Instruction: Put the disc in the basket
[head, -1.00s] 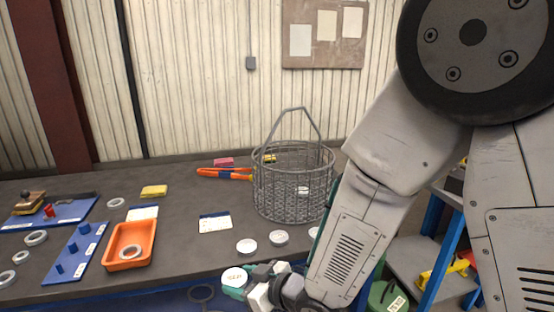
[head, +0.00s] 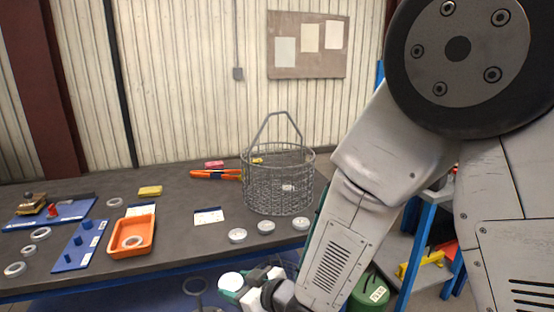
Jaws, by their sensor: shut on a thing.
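A wire basket (head: 250,185) with a raised handle stands upright on the dark bench, right of centre. My gripper (head: 234,287) is low in the view, in front of the bench's front edge. It is shut on a white disc (head: 231,280), which lies roughly flat at the fingertips. The held disc is apart from the basket, lower in the picture and to its left. Three similar pale discs, the left one (head: 237,236), the middle one (head: 266,226) and the right one (head: 301,223), lie on the bench in front of the basket. A small white label hangs on the basket.
An orange tray (head: 113,249) holding a ring, a blue peg board (head: 67,263) and loose rings (head: 41,234) lie to the left. A white card (head: 208,216) lies left of the basket. Orange-handled pliers (head: 205,174) lie behind.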

